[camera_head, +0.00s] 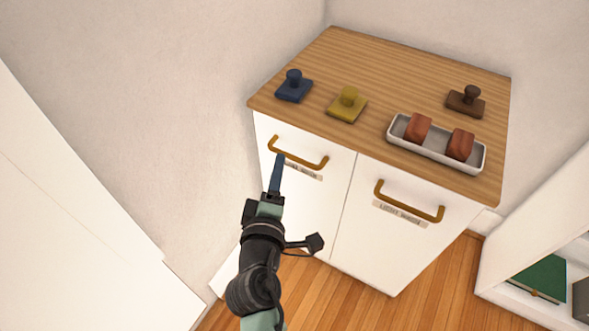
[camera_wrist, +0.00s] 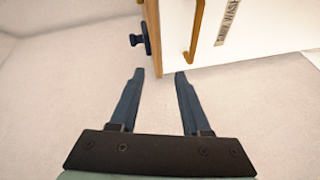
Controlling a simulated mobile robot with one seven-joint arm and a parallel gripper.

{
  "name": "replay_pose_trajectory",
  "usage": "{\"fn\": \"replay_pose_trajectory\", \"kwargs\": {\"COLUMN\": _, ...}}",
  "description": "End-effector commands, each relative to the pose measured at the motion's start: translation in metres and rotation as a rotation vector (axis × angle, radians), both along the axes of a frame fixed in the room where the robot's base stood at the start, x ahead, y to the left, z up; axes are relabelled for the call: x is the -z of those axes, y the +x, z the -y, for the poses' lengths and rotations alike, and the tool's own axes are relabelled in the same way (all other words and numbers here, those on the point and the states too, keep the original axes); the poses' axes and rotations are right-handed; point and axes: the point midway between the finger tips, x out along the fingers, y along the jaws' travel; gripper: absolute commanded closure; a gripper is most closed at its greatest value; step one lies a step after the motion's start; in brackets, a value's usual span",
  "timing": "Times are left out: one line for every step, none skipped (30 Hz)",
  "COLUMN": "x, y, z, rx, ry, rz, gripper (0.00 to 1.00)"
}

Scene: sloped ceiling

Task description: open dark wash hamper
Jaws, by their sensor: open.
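The dark wash hamper is the left white front (camera_head: 305,205) of a wood-topped cabinet, and it looks shut. Its brass bar handle (camera_head: 305,162) sits near the top edge, above a small label, partly covered in the head view. The label (camera_wrist: 228,22) shows in the wrist view, where it seems to read "dark wash". My gripper (camera_head: 279,156) is at the left part of this handle in the head view. In the wrist view my gripper (camera_wrist: 158,73) is open and empty. The handle (camera_wrist: 194,35) lies ahead of the right fingertip there, not between the fingers.
The right front has its own handle (camera_head: 408,205) and a "light wash" label. On the wooden top (camera_head: 400,75) stand blue (camera_head: 294,88), yellow (camera_head: 347,105) and brown (camera_head: 466,101) knobbed blocks and a white tray (camera_head: 436,159) with two reddish blocks. A wall is close at left.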

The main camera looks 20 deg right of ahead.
Motion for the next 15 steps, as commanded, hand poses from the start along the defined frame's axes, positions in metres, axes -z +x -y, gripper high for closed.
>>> {"fn": "replay_pose_trajectory", "kwargs": {"x": 0.033, "y": -0.006, "z": 0.002, "rx": 0.002, "ry": -0.036, "rz": -0.044, "gripper": 0.53}}
{"fn": "replay_pose_trajectory", "kwargs": {"x": 0.042, "y": -0.009, "z": 0.003, "rx": 0.002, "ry": -0.055, "rz": -0.064, "gripper": 0.53}}
{"fn": "replay_pose_trajectory", "kwargs": {"x": 0.051, "y": -0.012, "z": 0.004, "rx": 0.002, "ry": -0.074, "rz": -0.085, "gripper": 0.53}}
{"fn": "replay_pose_trajectory", "kwargs": {"x": 0.057, "y": -0.014, "z": 0.005, "rx": 0.002, "ry": -0.085, "rz": -0.097, "gripper": 0.53}}
{"fn": "replay_pose_trajectory", "kwargs": {"x": 0.061, "y": -0.015, "z": 0.005, "rx": 0.002, "ry": -0.094, "rz": -0.105, "gripper": 0.53}}
{"fn": "replay_pose_trajectory", "kwargs": {"x": 0.063, "y": -0.016, "z": 0.006, "rx": 0.003, "ry": -0.102, "rz": -0.113, "gripper": 0.53}}
{"fn": "replay_pose_trajectory", "kwargs": {"x": 0.064, "y": -0.015, "z": 0.007, "rx": 0.003, "ry": -0.105, "rz": -0.116, "gripper": 0.53}}
{"fn": "replay_pose_trajectory", "kwargs": {"x": 0.065, "y": -0.014, "z": 0.008, "rx": 0.003, "ry": -0.107, "rz": -0.117, "gripper": 0.53}}
{"fn": "replay_pose_trajectory", "kwargs": {"x": 0.065, "y": -0.011, "z": 0.009, "rx": 0.004, "ry": -0.107, "rz": -0.118, "gripper": 0.53}}
{"fn": "replay_pose_trajectory", "kwargs": {"x": 0.065, "y": -0.009, "z": 0.011, "rx": 0.004, "ry": -0.106, "rz": -0.117, "gripper": 0.53}}
{"fn": "replay_pose_trajectory", "kwargs": {"x": 0.065, "y": -0.005, "z": 0.013, "rx": 0.004, "ry": -0.105, "rz": -0.116, "gripper": 0.53}}
{"fn": "replay_pose_trajectory", "kwargs": {"x": 0.066, "y": 0.0, "z": 0.016, "rx": 0.005, "ry": -0.105, "rz": -0.114, "gripper": 0.53}}
{"fn": "replay_pose_trajectory", "kwargs": {"x": 0.067, "y": 0.004, "z": 0.018, "rx": 0.005, "ry": -0.105, "rz": -0.116, "gripper": 0.53}}
{"fn": "replay_pose_trajectory", "kwargs": {"x": 0.068, "y": 0.008, "z": 0.021, "rx": 0.006, "ry": -0.103, "rz": -0.114, "gripper": 0.53}}
{"fn": "replay_pose_trajectory", "kwargs": {"x": 0.07, "y": 0.015, "z": 0.024, "rx": 0.006, "ry": -0.103, "rz": -0.114, "gripper": 0.53}}
